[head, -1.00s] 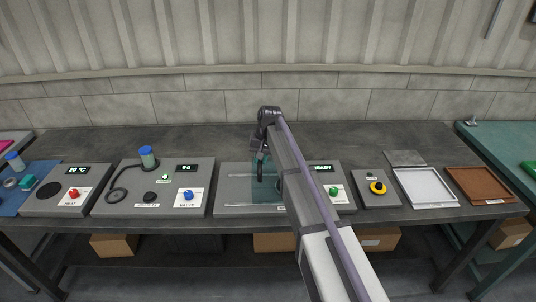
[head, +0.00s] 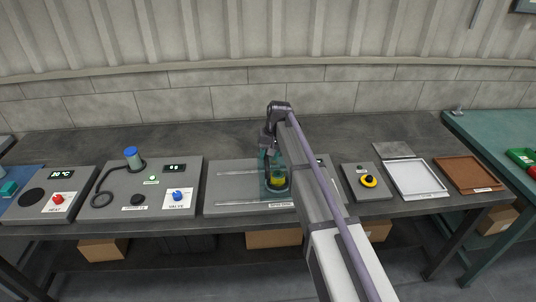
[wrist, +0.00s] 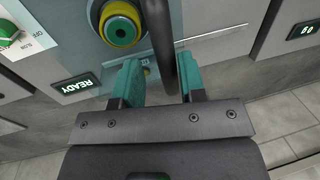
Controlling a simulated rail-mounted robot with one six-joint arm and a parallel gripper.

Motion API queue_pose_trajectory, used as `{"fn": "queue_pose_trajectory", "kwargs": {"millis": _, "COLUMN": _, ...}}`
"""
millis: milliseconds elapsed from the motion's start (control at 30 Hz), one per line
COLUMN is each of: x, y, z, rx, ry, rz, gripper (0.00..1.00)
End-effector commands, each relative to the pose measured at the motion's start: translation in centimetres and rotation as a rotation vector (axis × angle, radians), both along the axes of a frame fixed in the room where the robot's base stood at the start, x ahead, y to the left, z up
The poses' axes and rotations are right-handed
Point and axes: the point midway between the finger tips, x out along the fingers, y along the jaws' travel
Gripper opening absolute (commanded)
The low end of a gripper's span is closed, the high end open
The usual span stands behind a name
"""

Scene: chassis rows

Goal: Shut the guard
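The guard (head: 264,185) is a see-through teal cover on the middle grey station (head: 235,197). A yellow, round part (head: 277,182) shows through or beside it; in the wrist view this part is a yellow ring with a teal centre (wrist: 120,27). My gripper (head: 267,147) is at the guard, just above its top. My arm hides the right part of the station.
A READY display (wrist: 76,85) is lit on the station. To the left is a station with a blue-capped bottle (head: 132,155) and blue valve knob (head: 178,196). To the right are a yellow button box (head: 368,181), a white tray (head: 417,193) and a brown tray (head: 490,187).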

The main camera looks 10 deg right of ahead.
Motion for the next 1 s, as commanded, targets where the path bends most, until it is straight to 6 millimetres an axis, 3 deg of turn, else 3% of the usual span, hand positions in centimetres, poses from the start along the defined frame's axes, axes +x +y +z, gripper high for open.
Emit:
{"fn": "queue_pose_trajectory", "kwargs": {"millis": 367, "x": 0.0, "y": 0.1, "z": 0.7, "rx": 0.002, "ry": 0.0, "rz": 0.0, "gripper": 0.44}}
{"fn": "queue_pose_trajectory", "kwargs": {"millis": 467, "x": 0.0, "y": -0.2, "z": 2.2, "rx": 0.002, "ry": 0.0, "rz": 0.0, "gripper": 0.44}}
{"fn": "queue_pose_trajectory", "kwargs": {"millis": 800, "x": 0.0, "y": -1.7, "z": 10.1, "rx": 0.001, "ry": 0.0, "rz": 0.0, "gripper": 0.44}}
{"fn": "queue_pose_trajectory", "kwargs": {"millis": 1000, "x": 0.0, "y": -2.1, "z": 10.8, "rx": 0.001, "ry": 0.0, "rz": 0.0, "gripper": 0.44}}
